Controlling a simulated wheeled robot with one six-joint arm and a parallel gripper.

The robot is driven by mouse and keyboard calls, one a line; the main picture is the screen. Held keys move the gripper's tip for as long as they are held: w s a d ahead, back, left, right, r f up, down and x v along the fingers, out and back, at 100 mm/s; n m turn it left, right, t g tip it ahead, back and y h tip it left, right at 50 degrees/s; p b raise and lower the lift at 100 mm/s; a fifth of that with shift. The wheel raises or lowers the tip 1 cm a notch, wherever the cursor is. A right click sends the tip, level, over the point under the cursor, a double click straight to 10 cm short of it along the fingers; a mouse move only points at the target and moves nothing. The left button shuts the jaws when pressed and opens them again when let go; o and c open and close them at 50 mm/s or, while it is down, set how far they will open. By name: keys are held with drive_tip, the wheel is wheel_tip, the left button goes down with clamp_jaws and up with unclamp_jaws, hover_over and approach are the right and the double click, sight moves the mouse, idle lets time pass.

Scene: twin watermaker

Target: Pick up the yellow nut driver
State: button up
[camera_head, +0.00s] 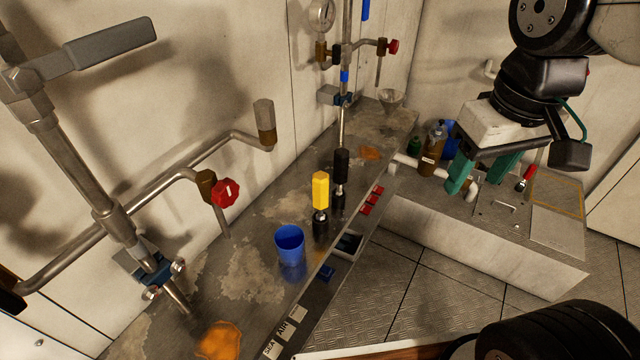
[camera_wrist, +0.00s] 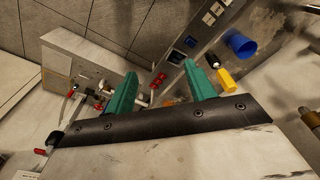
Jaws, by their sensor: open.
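The yellow nut driver (camera_head: 320,190) stands upright on the grey metal bench, its yellow handle up and its dark lower part in a black holder. It also shows in the wrist view (camera_wrist: 226,78), to the right of my fingers. A similar black-handled driver (camera_head: 341,167) stands just behind it. My gripper (camera_head: 482,176) has green fingers and is open and empty. It is to the right of the yellow nut driver, apart from it, in the air by the lower side bench. In the wrist view my gripper (camera_wrist: 163,88) shows both fingers spread.
A blue cup (camera_head: 289,243) stands in front of the yellow driver. Red switches (camera_head: 372,201) line the bench edge. A vertical pipe with a gauge (camera_head: 322,15) rises behind the drivers. A red-handled valve (camera_head: 224,193) is at the left.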

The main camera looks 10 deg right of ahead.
drive_tip(key=w+a+f+n, duration=0.3)
drive_tip(key=w+a+n, duration=0.1)
drive_tip(key=w+a, duration=0.5)
drive_tip(key=n+g, duration=0.1)
drive_tip(key=n, duration=0.3)
hover_over(321, 189)
drive_tip(key=w+d, duration=0.1)
drive_tip(key=f, duration=0.5)
drive_tip(key=shift+w+d+f, duration=0.2)
drive_tip(key=shift+w+a+f+n, duration=0.2)
drive_tip(key=shift+a+f+n, duration=0.1)
drive_tip(key=shift+a+f, duration=0.4)
wheel_tip(321, 189, down, 6)
drive_tip(key=shift+f, duration=0.7)
drive_tip(key=c, duration=1)
